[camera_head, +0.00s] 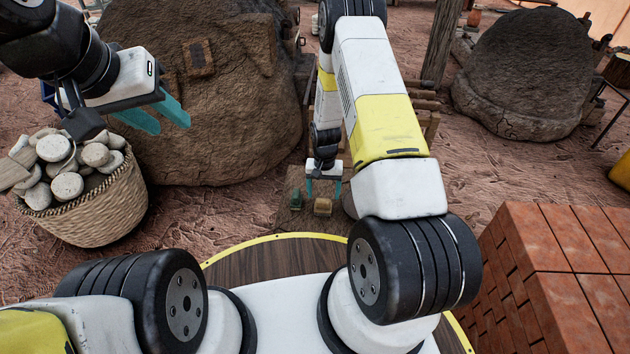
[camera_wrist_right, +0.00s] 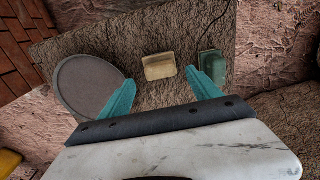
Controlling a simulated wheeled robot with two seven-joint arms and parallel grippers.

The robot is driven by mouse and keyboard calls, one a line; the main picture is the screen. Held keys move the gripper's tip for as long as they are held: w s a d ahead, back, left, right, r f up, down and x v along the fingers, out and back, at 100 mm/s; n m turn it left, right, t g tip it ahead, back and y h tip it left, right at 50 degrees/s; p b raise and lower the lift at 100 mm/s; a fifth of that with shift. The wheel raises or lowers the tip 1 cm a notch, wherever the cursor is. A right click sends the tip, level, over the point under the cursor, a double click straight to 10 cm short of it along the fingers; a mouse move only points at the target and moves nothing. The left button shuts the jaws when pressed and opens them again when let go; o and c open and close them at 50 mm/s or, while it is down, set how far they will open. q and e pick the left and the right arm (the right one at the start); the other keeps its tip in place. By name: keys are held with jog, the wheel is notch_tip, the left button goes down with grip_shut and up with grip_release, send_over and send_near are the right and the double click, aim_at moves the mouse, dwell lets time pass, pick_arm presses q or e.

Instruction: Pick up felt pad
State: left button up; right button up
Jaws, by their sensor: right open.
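Three small things lie on a brown rough slab (camera_wrist_right: 120,35) in the right wrist view: a grey round flat disc (camera_wrist_right: 88,85), a tan block (camera_wrist_right: 159,66) and a dark green block (camera_wrist_right: 212,65). I cannot tell for sure which is the felt pad. My right gripper (camera_wrist_right: 160,77) is open and empty, its fingers apart on either side of the tan block's line, seemingly above it. In the head view my right gripper (camera_head: 323,189) hangs over the tan block (camera_head: 322,207), beside the green block (camera_head: 295,200); the disc is not visible there. My left gripper (camera_head: 172,125) is open and empty.
A wicker basket (camera_head: 105,210) of round pale stones stands at the left, under my left arm. A big mud kiln (camera_head: 220,120) fills the back left, and another mound (camera_head: 530,75) stands back right. A brick stack (camera_head: 560,260) stands at the right.

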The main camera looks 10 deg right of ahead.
aim_at(323, 200)
notch_tip(323, 200, down, 5)
jog(key=shift+s+r, duration=0.1)
grip_shut()
jog(key=shift+r, duration=0.8)
notch_tip(323, 200, up, 2)
jog(key=shift+a+r, duration=0.1)
jog(key=shift+r, duration=0.1)
jog(key=s+a+r, duration=0.1)
jog(key=s+a, duration=0.7)
jog(key=s, duration=0.5)
jog(key=shift+s+a, duration=0.15)
jog(key=shift+a, duration=0.25)
